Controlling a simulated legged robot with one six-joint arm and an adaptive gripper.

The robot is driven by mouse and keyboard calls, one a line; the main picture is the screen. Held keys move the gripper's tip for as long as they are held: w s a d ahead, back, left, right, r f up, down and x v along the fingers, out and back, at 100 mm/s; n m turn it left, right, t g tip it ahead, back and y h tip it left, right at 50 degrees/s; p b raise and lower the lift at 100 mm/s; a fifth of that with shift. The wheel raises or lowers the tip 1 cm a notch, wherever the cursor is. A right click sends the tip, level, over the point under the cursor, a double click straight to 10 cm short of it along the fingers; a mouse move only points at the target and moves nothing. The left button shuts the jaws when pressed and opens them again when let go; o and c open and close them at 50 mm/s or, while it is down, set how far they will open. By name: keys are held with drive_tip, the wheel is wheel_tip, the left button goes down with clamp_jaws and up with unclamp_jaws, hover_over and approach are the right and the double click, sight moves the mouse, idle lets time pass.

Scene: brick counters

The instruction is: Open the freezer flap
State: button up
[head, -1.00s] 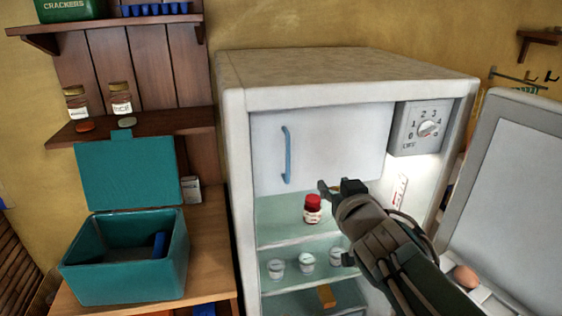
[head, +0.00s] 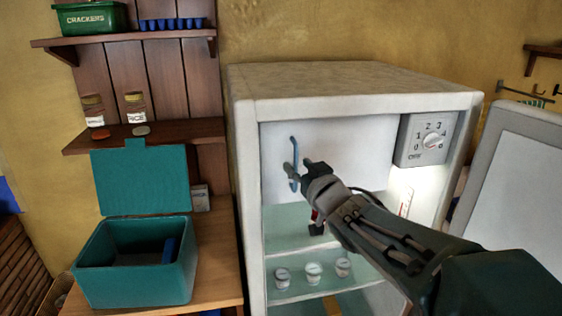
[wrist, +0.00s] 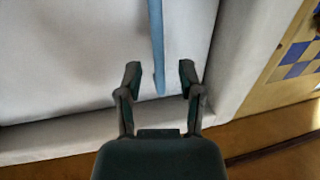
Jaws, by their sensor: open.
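The white freezer flap (head: 350,145) is shut across the top of the open fridge. Its blue upright handle (head: 294,150) is near the flap's left edge. My gripper (head: 299,167) is at the lower part of the handle, with its fingers apart. In the wrist view, my gripper (wrist: 159,73) is open, and the end of the blue handle (wrist: 157,45) shows between the two fingertips, with a gap on each side. I cannot tell whether either finger touches the handle or the flap.
The fridge door (head: 515,190) stands open on the right. A dial panel (head: 428,138) is right of the flap. Small cups (head: 313,272) stand on a shelf below, and a red-capped jar is mostly hidden by my gripper. An open teal box (head: 140,270) is on the left counter.

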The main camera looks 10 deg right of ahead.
drive_tip(key=shift+w+a, duration=0.2)
drive_tip(key=shift+w, duration=0.8)
clamp_jaws()
drive_tip(key=shift+s, duration=0.15)
